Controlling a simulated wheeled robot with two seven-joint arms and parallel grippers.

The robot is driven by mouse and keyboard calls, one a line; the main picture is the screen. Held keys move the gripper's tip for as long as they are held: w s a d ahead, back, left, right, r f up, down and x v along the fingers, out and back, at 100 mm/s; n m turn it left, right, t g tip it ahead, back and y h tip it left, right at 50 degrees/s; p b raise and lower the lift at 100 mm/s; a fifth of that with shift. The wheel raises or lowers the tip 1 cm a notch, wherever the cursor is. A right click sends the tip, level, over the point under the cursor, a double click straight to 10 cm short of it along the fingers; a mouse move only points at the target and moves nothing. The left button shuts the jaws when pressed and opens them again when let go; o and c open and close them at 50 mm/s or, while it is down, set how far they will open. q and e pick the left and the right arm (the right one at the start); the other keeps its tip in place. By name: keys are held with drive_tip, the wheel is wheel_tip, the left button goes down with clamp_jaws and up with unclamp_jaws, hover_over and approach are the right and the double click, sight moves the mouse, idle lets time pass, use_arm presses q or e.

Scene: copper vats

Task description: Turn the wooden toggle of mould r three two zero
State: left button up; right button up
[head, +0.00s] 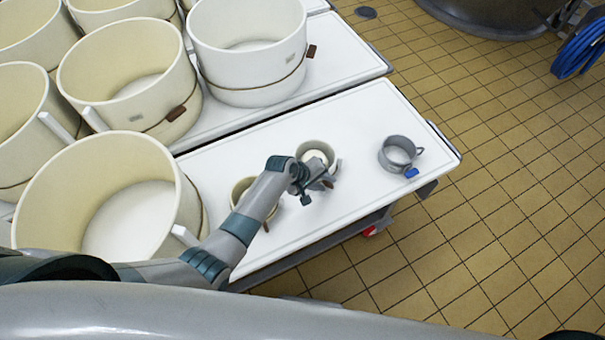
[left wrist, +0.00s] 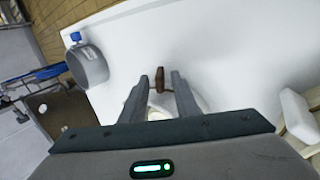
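A small cream mould (head: 316,153) stands on the white table; its number is not readable. Its brown wooden toggle (left wrist: 160,78) shows in the left wrist view, in the gap between my fingertips and a little toward their far ends, with space on both sides. The mould's pale wall is mostly hidden behind the fingers there. My left gripper (head: 318,183) is at the near side of this mould in the head view. In the left wrist view, the left gripper (left wrist: 160,85) is open and empty. My right gripper is not in view.
A second small mould (head: 240,188) stands left of my left wrist, partly hidden by the arm. A grey jug (head: 398,152) with a blue tag stands to the right. Large cream moulds (head: 130,75) crowd the left. The white table (head: 360,120) is clear around the jug.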

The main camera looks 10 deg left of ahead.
use_arm(q)
drive_tip(key=v, duration=1.6)
drive_tip(key=shift+w+f, duration=0.1)
drive_tip(key=shift+f, duration=0.05)
